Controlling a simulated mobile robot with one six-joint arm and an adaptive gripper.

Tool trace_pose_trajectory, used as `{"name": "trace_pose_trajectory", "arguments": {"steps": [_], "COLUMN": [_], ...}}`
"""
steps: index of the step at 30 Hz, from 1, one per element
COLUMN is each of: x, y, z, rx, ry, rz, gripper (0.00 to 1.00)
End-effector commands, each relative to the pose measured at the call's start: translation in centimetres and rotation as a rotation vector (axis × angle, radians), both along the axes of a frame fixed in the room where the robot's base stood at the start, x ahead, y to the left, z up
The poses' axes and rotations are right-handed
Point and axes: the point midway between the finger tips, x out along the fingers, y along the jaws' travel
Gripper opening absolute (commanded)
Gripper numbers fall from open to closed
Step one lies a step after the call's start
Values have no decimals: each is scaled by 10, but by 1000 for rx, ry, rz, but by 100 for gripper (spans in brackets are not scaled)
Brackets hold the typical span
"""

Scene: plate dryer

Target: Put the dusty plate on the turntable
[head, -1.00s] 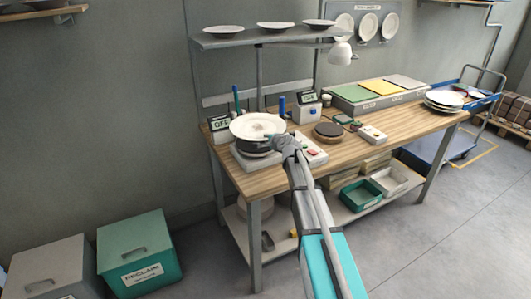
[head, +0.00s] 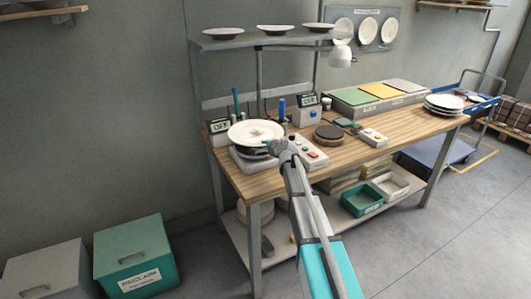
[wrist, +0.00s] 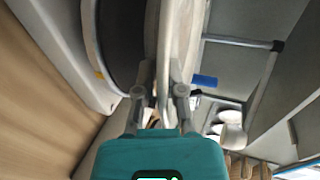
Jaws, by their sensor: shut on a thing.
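The dusty plate (head: 256,131) is white with a grey smudge at its middle. It lies roughly level over a round dark-sided unit on a white base (head: 241,160), at the bench's left end. My gripper (head: 272,147) is shut on the plate's near right rim. In the wrist view the plate (wrist: 180,40) is edge-on between the fingers (wrist: 160,95), beside the unit's dark round face (wrist: 122,40). I cannot tell whether plate and unit touch. A brown disc (head: 328,131) stands to the right. I cannot tell for sure which round piece is the turntable.
Two small displays (head: 220,126) (head: 307,115) stand behind the unit. A button panel (head: 312,155) is close by my gripper. A shelf (head: 265,42) with plates hangs above. A stack of plates (head: 444,104) is at the bench's right end.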

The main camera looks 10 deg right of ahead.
Motion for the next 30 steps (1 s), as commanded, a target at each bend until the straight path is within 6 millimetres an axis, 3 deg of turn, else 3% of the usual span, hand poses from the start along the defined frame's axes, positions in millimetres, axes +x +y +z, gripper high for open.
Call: {"name": "trace_pose_trajectory", "arguments": {"steps": [7,24,25,27,30], "x": [0,0,0,0,0], "y": [0,0,0,0,0], "z": [-20,-24,-25,-24,-24], "rx": [1,1,0,0,0], "ry": [-2,-2,0,0,0], "rz": [-1,-1,0,0,0], "gripper": [0,0,15,28,28]}}
